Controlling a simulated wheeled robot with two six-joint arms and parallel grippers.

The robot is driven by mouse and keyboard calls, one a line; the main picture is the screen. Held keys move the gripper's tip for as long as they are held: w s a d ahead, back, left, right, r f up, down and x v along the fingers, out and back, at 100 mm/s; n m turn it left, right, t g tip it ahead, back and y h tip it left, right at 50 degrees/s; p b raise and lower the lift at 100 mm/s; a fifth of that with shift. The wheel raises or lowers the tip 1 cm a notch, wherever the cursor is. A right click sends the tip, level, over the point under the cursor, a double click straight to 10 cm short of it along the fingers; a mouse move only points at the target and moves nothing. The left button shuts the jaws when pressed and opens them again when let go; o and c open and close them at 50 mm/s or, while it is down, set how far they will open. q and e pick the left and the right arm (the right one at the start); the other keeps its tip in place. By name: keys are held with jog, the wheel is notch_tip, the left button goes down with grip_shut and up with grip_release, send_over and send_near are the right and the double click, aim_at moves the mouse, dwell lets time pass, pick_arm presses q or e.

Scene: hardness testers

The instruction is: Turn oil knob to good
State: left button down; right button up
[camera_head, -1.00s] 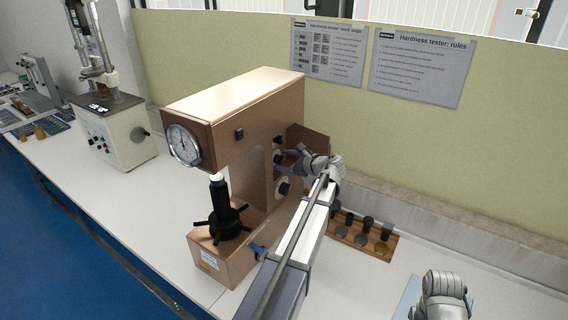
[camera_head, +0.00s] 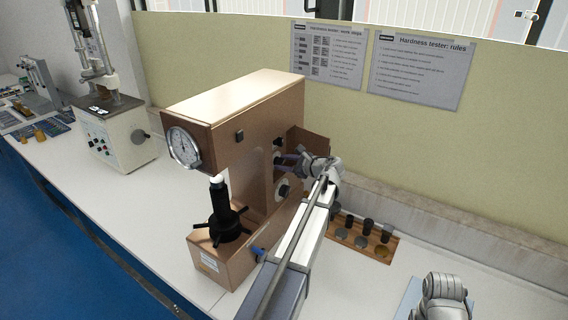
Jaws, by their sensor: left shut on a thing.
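The copper-brown hardness tester (camera_head: 235,110) stands on the white bench, with a round dial on its front. Several black knobs sit on its right side: an upper one (camera_head: 278,142), a middle one with a pale plate (camera_head: 277,158), and a lower one on a round white plate (camera_head: 283,190). My left gripper (camera_head: 283,160) reaches in from the right and is shut on the middle knob, which its fingers partly hide. Any setting marks are too small to read.
A wooden block with several dark metal pieces (camera_head: 362,236) lies behind my left arm. A black spoked handwheel (camera_head: 223,228) is at the tester's front. A second, pale tester (camera_head: 115,130) stands at left. Bench between the testers is clear.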

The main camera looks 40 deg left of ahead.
dwell(0.3)
pick_arm(q)
jog(key=shift+s+f+n+t+b, duration=0.25)
jog(key=shift+n+t+b, duration=0.25)
jog(key=shift+n+b, duration=0.25)
jog(key=n+b, duration=0.1)
jog(key=n+t+y+b, duration=0.1)
jog(key=shift+f+n, duration=0.25)
jog(key=shift+n, duration=0.1)
jog(key=n+t+b, duration=0.1)
jog(key=n+b, duration=0.1)
jog(key=b, duration=0.1)
jog(key=shift+s+f+n+t+y, duration=0.1)
jog(key=shift+n+t+y, duration=0.2)
jog(key=shift+y, duration=0.1)
jog(key=shift+n+y+b, duration=0.5)
jog(key=shift+n+b, duration=0.35)
jog(key=shift+n, duration=0.35)
jog(key=shift+c, duration=2.2)
grip_release()
